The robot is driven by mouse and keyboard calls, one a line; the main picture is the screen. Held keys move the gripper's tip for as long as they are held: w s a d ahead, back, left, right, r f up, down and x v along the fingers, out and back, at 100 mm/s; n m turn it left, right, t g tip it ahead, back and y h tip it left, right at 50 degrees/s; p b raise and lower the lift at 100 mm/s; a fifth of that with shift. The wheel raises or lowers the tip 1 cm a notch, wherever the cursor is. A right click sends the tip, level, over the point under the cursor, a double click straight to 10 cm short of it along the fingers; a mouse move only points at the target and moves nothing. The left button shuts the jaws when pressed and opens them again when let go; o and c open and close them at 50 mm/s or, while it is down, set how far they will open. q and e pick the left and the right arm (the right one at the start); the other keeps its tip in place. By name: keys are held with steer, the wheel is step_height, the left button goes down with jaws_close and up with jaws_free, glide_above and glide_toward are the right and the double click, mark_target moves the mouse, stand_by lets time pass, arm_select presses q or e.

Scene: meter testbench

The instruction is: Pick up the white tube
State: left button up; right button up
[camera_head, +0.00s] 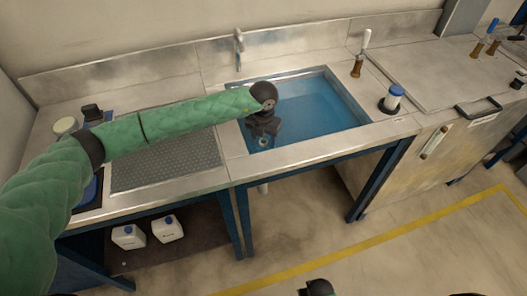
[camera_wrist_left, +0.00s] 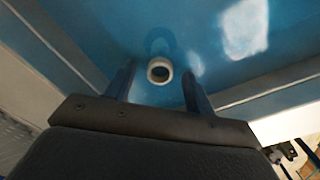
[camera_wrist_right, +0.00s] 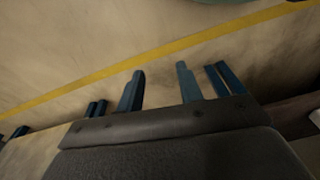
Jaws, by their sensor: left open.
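The white tube (camera_wrist_left: 159,70) shows end-on as a white ring with a dark opening, over the blue sink floor in the left wrist view. In the head view a small white piece of it (camera_head: 263,142) shows just below my left gripper (camera_head: 262,128), inside the blue sink; the rest is hidden. My left gripper is open, and in the left wrist view its fingers (camera_wrist_left: 158,80) appear on either side of the tube with gaps to both. My right gripper (camera_wrist_right: 160,75) is open and empty above the floor.
The sink (camera_head: 345,112) has raised walls, with a faucet (camera_head: 238,48) behind it. A grey drain mat (camera_head: 165,168) lies to its left. A blue-capped container (camera_head: 393,98) and a white-handled tool (camera_head: 361,55) stand to the right. White jugs (camera_head: 167,229) stand below.

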mark_target(263, 147)
arm_select(q)
step_height(263, 147, down, 5)
steer(key=p, duration=0.2)
steer(key=shift+w+p, duration=0.1)
steer(key=shift+p, duration=0.25)
arm_select(e)
step_height(263, 147, down, 7)
steer(key=s+d, duration=0.1)
steer(key=d, duration=0.1)
steer(key=shift+s+t, duration=0.3)
steer(key=shift+r, duration=0.1)
arm_select(q)
steer(key=shift+r, duration=0.1)
steer(key=c, duration=1.1)
